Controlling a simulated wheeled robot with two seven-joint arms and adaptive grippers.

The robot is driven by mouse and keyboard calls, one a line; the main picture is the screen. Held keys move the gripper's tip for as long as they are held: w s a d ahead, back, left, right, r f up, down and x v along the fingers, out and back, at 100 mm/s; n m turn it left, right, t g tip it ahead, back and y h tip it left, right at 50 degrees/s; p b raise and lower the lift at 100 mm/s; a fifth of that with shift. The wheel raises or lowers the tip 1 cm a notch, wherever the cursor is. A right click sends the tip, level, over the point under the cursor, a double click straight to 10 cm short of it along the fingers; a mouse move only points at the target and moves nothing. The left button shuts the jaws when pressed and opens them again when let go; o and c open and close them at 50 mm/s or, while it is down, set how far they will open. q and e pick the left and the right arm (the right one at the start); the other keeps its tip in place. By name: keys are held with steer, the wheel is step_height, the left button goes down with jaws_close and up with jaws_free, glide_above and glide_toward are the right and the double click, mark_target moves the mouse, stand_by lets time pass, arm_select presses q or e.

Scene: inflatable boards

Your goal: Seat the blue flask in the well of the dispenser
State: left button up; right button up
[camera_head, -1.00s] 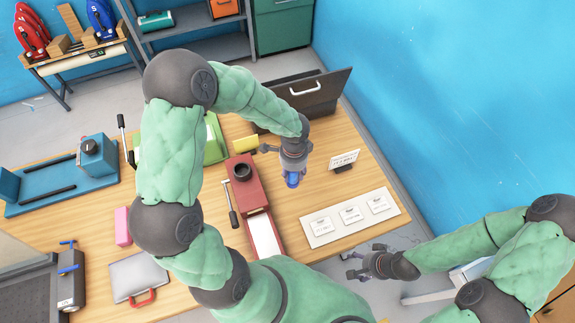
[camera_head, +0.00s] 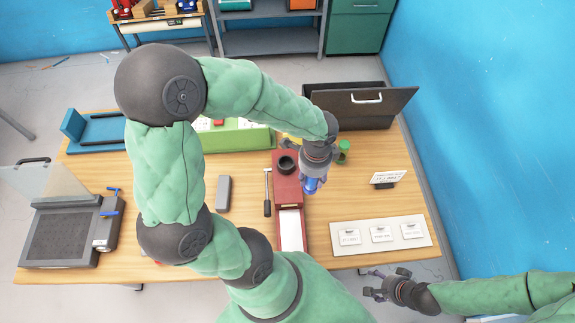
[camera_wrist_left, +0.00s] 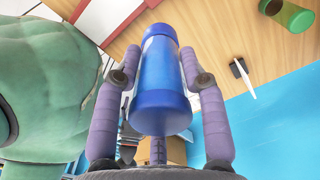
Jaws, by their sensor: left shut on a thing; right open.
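The dispenser (camera_head: 289,190) is a dark red box on the table with a round black well (camera_head: 287,165) near its far end and a white strip in its near part. My left gripper (camera_head: 313,178) is shut on the blue flask (camera_head: 311,187), just right of the dispenser. In the left wrist view the blue flask (camera_wrist_left: 160,85) sits between both purple fingers, its rounded end toward the camera. The flask's height over the table is hard to tell. My right gripper (camera_head: 380,287) is open and empty beyond the table's near right edge.
A green cylinder (camera_head: 343,151) stands behind the flask, with a sign (camera_head: 388,178) to the right. A white board with cards (camera_head: 381,234) lies front right. A dark open panel (camera_head: 360,103) stands at the back. A lever (camera_head: 267,195) flanks the dispenser's left side.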

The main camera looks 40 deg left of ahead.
arm_select(q)
steer(key=s+a+r, duration=0.4)
steer(key=s, duration=0.1)
steer(key=shift+w+a+f, duration=1.5)
steer(key=shift+a+f, duration=0.25)
steer(key=shift+f, duration=0.4)
steer(key=shift+w+a+f, duration=1.45)
steer(key=shift+a+f, duration=0.3)
steer(key=shift+f, duration=0.45)
steer(key=shift+w+a+f, duration=1.5)
steer(key=shift+a+f, duration=0.25)
steer(key=shift+f, duration=0.4)
steer(key=o, duration=1.2)
steer(key=shift+f, duration=0.1)
